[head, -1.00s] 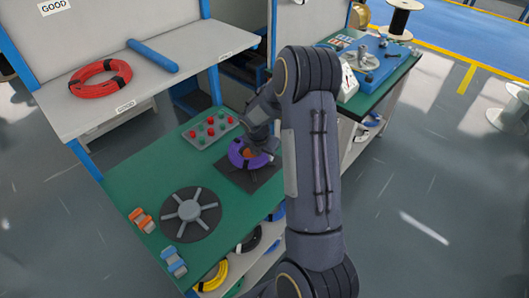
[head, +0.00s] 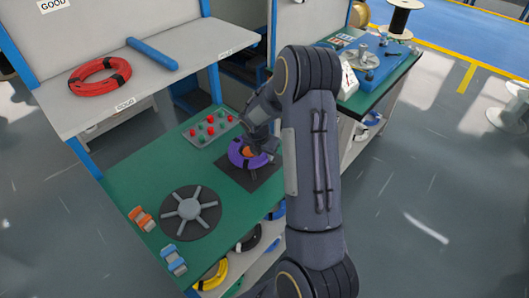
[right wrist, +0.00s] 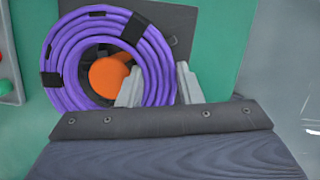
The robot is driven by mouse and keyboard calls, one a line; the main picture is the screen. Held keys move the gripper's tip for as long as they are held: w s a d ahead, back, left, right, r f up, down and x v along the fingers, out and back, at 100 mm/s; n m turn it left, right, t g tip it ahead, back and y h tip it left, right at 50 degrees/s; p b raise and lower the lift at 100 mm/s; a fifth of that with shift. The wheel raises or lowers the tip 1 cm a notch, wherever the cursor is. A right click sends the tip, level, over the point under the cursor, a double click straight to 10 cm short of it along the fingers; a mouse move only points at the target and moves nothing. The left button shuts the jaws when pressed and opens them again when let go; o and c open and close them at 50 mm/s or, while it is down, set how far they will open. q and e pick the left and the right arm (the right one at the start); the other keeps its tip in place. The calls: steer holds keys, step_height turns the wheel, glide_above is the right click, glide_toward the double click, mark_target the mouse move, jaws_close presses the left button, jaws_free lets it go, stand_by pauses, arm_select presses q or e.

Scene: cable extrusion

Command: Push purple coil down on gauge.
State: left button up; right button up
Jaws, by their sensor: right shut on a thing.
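The purple coil (head: 236,152), bound with black tape, sits around the orange post of the gauge on a dark square plate (head: 232,175). In the right wrist view the coil (right wrist: 68,62) surrounds the orange gauge post (right wrist: 108,77), and the dark plate (right wrist: 172,22) shows behind it. My right gripper (right wrist: 158,84) is shut on the coil's near right side, one finger inside the ring and one outside. In the head view my right gripper (head: 262,145) partly hides the coil and post. Whether the coil lies flat on the plate cannot be told. My left gripper is not in view.
A dark spoked disc (head: 190,208) and orange and blue clamps stand nearer. A shelf above holds a red coil (head: 100,76) and blue cylinder (head: 152,55).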

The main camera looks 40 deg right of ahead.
steer(key=shift+f, duration=0.15)
steer(key=o, duration=0.7)
steer(key=shift+a, duration=0.1)
steer(key=o, duration=0.5)
steer(key=shift+s, duration=0.15)
steer(key=shift+a, duration=0.1)
steer(key=shift+w+r+p, duration=0.25)
steer(key=shift+r+p, duration=0.1)
steer(key=shift+r, duration=0.1)
step_height(320, 180, up, 7)
steer(key=p, duration=0.6)
steer(key=shift+s+r, duration=0.1)
steer(key=shift+r, duration=0.05)
steer(key=shift+d, duration=0.2)
